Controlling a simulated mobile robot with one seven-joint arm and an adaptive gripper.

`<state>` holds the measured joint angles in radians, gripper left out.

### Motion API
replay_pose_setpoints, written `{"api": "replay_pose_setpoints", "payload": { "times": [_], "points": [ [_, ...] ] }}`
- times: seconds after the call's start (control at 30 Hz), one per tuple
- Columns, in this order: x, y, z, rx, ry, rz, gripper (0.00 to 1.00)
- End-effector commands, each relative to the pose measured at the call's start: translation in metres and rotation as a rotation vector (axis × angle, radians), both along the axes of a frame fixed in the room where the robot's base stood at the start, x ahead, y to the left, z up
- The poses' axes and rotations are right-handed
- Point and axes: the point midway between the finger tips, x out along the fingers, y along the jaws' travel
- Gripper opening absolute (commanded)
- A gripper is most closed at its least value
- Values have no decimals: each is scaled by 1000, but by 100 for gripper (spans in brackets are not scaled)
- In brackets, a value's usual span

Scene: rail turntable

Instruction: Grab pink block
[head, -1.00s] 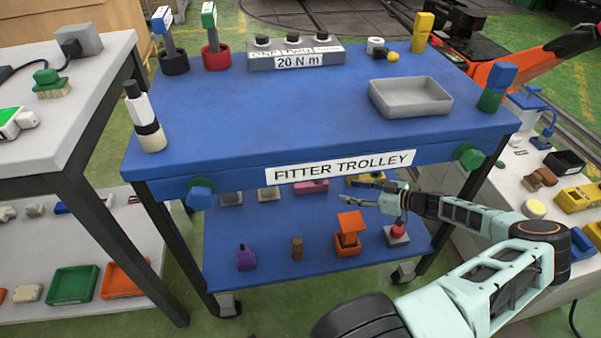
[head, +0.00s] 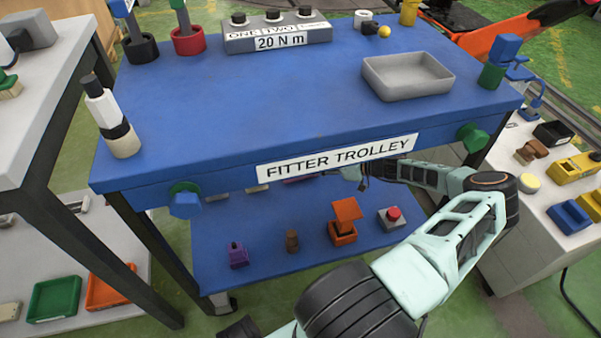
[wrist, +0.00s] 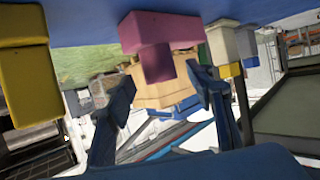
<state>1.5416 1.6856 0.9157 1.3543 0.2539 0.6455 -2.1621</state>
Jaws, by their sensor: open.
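The pink block (wrist: 148,30) shows in the wrist view, which is upside down, on the blue lower shelf (wrist: 85,22). It has a wide part and a narrower part that points toward my gripper. In the head view only a thin pink sliver of the block (head: 300,179) shows below the tabletop edge. My gripper (wrist: 165,95) is open, its two dark blue fingers on either side of the block's narrow part in the picture, with nothing between them held. In the head view my gripper (head: 348,173) is partly hidden under the tabletop.
A yellow block (wrist: 25,75) stands at the left in the wrist view, and grey blocks (wrist: 222,42) at the right. The trolley top (head: 250,105) overhangs the shelf. An orange piece (head: 343,228), a red button box (head: 392,219) and a purple piece (head: 238,256) stand toward the front.

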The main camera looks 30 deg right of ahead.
Motion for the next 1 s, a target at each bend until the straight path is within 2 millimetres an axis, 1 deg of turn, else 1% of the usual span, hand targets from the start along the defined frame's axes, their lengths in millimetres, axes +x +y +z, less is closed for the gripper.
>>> {"api": "replay_pose_setpoints", "payload": {
  "times": [0.17,0.3,0.53,0.9,0.97,1.0],
  "points": [
    [20,13,-16,1,-1,4,49],
    [35,21,-20,1,0,2,49],
    [37,21,-19,1,-1,0,49],
    [36,21,-19,0,0,1,8],
    [36,21,-19,0,0,1,2],
    [36,21,-19,0,0,1,0]
  ]
}}
